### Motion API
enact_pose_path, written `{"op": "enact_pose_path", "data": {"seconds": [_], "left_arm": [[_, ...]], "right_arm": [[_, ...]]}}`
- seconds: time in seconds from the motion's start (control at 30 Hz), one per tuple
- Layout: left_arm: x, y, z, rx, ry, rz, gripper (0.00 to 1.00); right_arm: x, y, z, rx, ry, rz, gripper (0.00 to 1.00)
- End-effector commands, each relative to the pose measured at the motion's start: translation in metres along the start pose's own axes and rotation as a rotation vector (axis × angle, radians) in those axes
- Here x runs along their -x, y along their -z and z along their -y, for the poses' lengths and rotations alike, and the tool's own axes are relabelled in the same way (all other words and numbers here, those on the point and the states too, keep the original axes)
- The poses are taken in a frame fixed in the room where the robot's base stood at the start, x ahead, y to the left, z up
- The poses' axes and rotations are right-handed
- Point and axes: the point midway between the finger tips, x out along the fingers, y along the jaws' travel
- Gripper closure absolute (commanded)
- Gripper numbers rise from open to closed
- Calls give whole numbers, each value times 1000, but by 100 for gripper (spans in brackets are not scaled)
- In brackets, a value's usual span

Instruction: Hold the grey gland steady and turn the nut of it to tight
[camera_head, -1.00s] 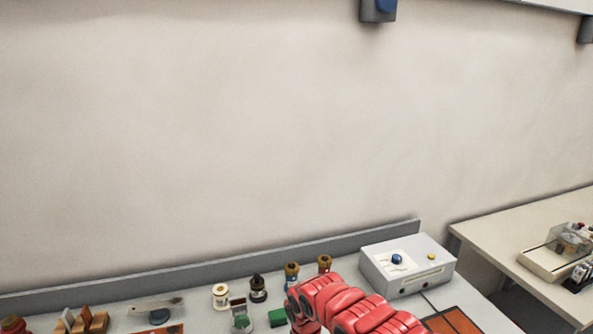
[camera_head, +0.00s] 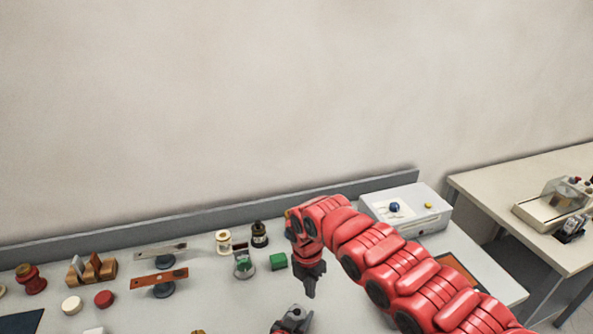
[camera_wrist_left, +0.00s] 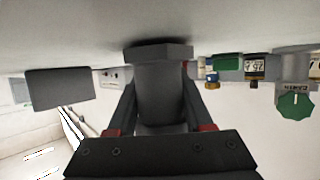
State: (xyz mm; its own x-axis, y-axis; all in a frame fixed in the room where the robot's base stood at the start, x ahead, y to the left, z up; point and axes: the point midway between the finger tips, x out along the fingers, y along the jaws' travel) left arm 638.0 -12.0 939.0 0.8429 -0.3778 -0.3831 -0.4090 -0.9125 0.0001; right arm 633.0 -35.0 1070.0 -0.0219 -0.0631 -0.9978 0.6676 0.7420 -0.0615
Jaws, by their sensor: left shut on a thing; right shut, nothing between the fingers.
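In the left wrist view, my left gripper (camera_wrist_left: 159,100) is shut on the grey gland (camera_wrist_left: 160,88). The gland is a dark grey body between the two fingers, with a wider, angular flange (camera_wrist_left: 158,53) at its far end against a pale surface. I cannot tell the nut apart from the body here. In the head view, my right gripper (camera_head: 310,291) hangs from the red arm, pointing down, shut and empty. A dark grey shape (camera_head: 291,322) lies just below it, cut by the bottom edge; I cannot tell whether it is my left gripper or the gland.
A white box with a blue knob (camera_head: 405,208) stands behind the right arm. A green block (camera_head: 278,261), spools (camera_head: 224,242) and a dial stand (camera_head: 243,264) are left of my right gripper. A wooden rack (camera_head: 91,270) and coloured discs (camera_head: 104,299) lie farther left.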

Motion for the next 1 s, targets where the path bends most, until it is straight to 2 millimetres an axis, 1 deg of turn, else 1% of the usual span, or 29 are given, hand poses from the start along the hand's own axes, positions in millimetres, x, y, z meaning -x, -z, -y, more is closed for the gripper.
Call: {"op": "enact_pose_path", "data": {"seconds": [0.23,0.43,0.53,0.67,0.9,1.0], "left_arm": [[0,0,0,0,0,-1,100],[0,0,0,0,0,-1,100],[0,0,0,0,0,-1,100],[0,0,0,0,0,-1,100],[0,0,0,0,0,-1,100],[0,0,0,0,0,-1,100]], "right_arm": [[0,1,-2,1,-5,-3,100],[9,1,-27,1,-58,-33,100],[7,-1,-30,0,-65,-38,100],[-6,-1,-30,-1,-62,-38,100],[-39,2,-32,1,-59,-40,100],[-49,2,-32,-1,-60,-40,100]]}}
